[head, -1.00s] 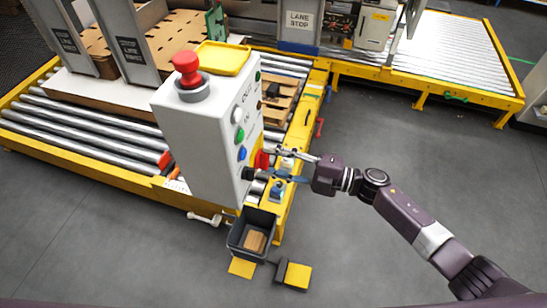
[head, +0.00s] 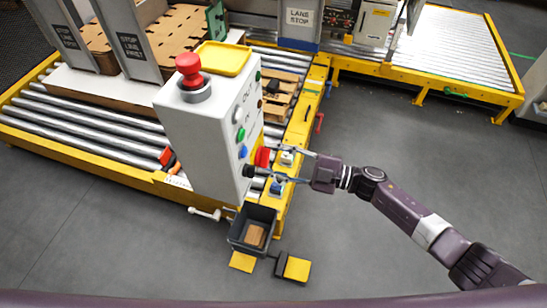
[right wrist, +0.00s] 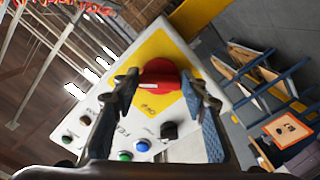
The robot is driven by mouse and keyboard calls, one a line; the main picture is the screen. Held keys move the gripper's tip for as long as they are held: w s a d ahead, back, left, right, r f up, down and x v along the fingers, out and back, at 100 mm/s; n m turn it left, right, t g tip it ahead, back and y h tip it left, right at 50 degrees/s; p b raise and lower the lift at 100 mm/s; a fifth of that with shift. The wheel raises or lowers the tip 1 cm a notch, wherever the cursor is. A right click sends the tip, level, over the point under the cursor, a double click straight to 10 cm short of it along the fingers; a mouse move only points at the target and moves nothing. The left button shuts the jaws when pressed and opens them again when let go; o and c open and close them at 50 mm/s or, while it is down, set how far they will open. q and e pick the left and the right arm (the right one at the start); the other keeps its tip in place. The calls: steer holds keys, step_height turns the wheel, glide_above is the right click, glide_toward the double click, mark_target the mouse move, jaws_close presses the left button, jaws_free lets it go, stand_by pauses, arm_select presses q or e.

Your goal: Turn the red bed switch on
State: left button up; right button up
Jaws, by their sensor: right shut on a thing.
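The red bed switch (head: 262,157) is a round red knob on a yellow plate, on the panel side of a white control box (head: 195,140). In the right wrist view the red knob (right wrist: 160,76) faces me, with a short white mark on it. My right gripper (head: 268,163) reaches it from the right. In the wrist view its two fingers (right wrist: 160,88) stand on either side of the knob, shut on it. The fingers hide part of the knob's sides. My left gripper is not in view.
A red mushroom button (head: 188,68) and a yellow tray (head: 222,58) are on top of the box. A black knob (head: 248,171), a blue button (head: 243,151) and a green button (head: 240,134) are near the switch. A dark bin (head: 236,238) stands below. Grey floor is clear at right.

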steer(key=o, duration=1.2)
steer(key=shift+c, duration=0.2)
steer(key=v, duration=1.2)
